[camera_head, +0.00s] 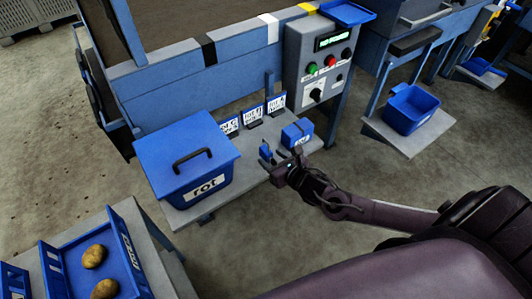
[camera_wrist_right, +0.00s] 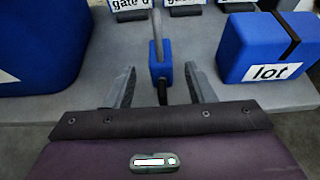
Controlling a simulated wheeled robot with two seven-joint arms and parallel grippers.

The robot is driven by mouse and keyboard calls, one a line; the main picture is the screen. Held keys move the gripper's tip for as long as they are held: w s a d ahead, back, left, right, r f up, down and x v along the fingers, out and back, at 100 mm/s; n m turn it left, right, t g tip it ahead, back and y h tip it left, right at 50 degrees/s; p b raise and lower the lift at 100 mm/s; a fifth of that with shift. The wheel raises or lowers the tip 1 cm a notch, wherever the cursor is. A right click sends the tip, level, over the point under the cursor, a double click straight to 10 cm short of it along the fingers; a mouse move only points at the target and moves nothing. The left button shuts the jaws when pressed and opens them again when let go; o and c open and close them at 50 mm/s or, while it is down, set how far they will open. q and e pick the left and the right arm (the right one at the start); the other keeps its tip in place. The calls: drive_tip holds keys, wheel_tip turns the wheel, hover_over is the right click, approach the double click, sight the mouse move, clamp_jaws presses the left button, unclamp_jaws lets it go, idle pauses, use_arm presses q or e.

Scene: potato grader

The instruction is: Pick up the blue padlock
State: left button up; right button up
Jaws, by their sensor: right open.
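The blue padlock (camera_wrist_right: 160,67) stands upright on the grey shelf, its grey shackle pointing up, in the right wrist view. It also shows small in the head view (camera_head: 265,151). My right gripper (camera_wrist_right: 160,82) is open, with one finger on each side of the padlock's lower part. I cannot tell whether either finger touches it; gaps show on both sides. In the head view the right gripper (camera_head: 274,164) reaches in from the right, low over the shelf. My left gripper is not in view.
A blue "rot" bin (camera_head: 190,160) with a black handle stands left of the padlock. A blue "lot" box (camera_wrist_right: 262,45) with a black strap sits close on the right. Labelled cards (camera_head: 252,114) stand behind. A control box (camera_head: 318,62) rises at the back. The grey shelf (camera_head: 240,182) is bare in front.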

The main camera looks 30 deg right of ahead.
sight(270, 156)
drive_tip(key=x, duration=0.3)
drive_tip(key=shift+w+f, duration=0.15)
drive_tip(key=shift+w, duration=0.25)
drive_tip(key=c, duration=1.1)
drive_tip(key=shift+o, duration=0.2)
